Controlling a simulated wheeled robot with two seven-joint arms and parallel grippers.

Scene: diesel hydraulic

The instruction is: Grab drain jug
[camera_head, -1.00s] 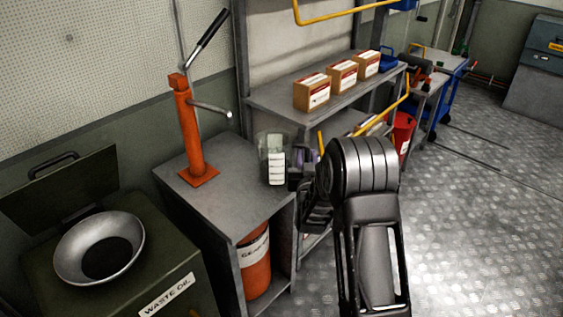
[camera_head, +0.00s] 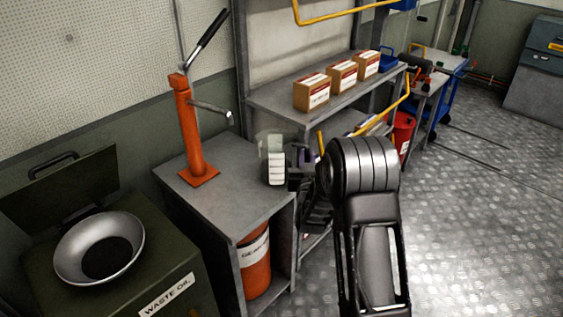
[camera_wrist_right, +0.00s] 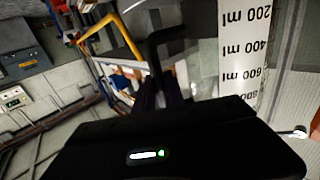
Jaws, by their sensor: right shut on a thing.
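The drain jug (camera_head: 267,157) is a clear container with a white scale label. It stands upright at the right edge of the grey cabinet top, beside the orange hand pump. In the right wrist view the jug's scale (camera_wrist_right: 245,50) reads in ml and appears upside down, with a dark handle (camera_wrist_right: 158,45) left of it. My right gripper (camera_head: 298,177) is at the jug's right side, shut on the jug's handle. The fingers are dark and partly hidden by my own wrist in the head view. My left gripper is not in view.
The orange hand pump (camera_head: 196,130) stands left of the jug. A waste oil bin (camera_head: 165,270) with a metal funnel (camera_head: 68,245) is at the lower left. A shelf with several boxes (camera_head: 312,93) stands behind. Open floor (camera_head: 470,230) lies to the right.

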